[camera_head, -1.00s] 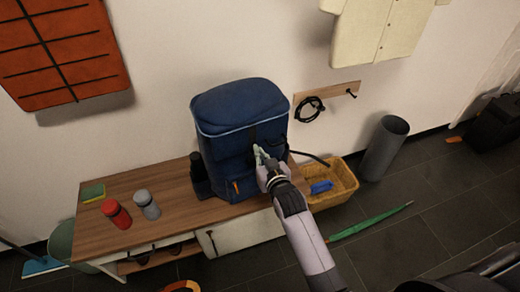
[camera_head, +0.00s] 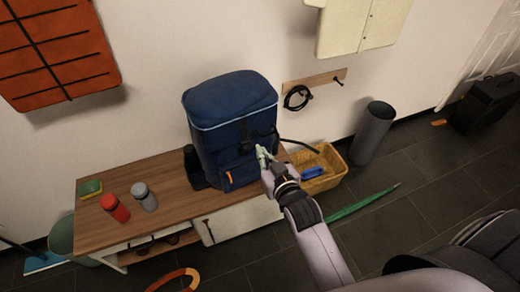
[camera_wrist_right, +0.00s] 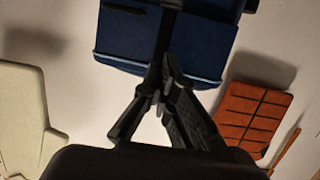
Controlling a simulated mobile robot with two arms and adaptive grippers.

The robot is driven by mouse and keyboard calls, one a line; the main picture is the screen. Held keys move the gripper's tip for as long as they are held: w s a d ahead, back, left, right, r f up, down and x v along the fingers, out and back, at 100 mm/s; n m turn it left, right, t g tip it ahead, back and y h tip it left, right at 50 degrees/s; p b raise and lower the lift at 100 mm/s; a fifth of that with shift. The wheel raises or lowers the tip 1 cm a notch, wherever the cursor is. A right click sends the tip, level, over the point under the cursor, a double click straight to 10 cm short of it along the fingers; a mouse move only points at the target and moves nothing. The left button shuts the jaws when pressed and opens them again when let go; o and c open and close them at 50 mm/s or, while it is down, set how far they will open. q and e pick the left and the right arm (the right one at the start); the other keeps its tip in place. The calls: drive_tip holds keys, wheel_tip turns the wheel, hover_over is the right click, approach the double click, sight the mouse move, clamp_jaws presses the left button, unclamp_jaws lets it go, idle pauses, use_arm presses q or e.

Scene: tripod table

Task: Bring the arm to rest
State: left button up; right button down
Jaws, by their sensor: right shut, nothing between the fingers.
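My right gripper (camera_head: 262,153) is in front of the lower right of the blue backpack (camera_head: 235,105), which stands upright on the wooden bench. Its arm comes up from the lower right. The right wrist view shows the dark fingers (camera_wrist_right: 166,72) closed together with nothing between them, and the backpack (camera_wrist_right: 205,45) beyond them, upside down in that picture. Whether the fingertips touch the backpack or its strap, I cannot tell. My left gripper does not show.
The bench (camera_head: 165,215) holds a red bottle (camera_head: 115,208), a grey bottle (camera_head: 145,197) and a sponge (camera_head: 91,188). A wicker basket (camera_head: 335,170), a grey bin (camera_head: 372,133) and a green umbrella (camera_head: 362,204) are to the right.

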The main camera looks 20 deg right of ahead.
drive_tip(key=shift+f, duration=0.1)
idle(0.4)
drive_tip(key=s+a+f+n+g, duration=0.1)
drive_tip(key=s+f+g, duration=0.45)
drive_tip(key=f, duration=1.05)
drive_tip(key=s+a+f+g, duration=0.15)
drive_tip(key=s+f, duration=0.65)
drive_tip(key=f, duration=0.8)
drive_tip(key=s+d+f+g, duration=0.2)
drive_tip(key=s+f, duration=0.3)
drive_tip(key=s, duration=0.4)
drive_tip(key=s+d+f+g, duration=0.2)
drive_tip(key=s+f, duration=0.4)
drive_tip(key=s, duration=0.4)
drive_tip(key=s+d+f+n+g, duration=0.1)
drive_tip(key=s+d+f+g, duration=0.2)
drive_tip(key=s, duration=0.6)
wheel_tip(320, 180, down, 3)
drive_tip(key=shift+s+d+r+h, duration=0.2)
drive_tip(key=shift+s+d+h, duration=0.15)
drive_tip(key=shift+d, duration=0.25)
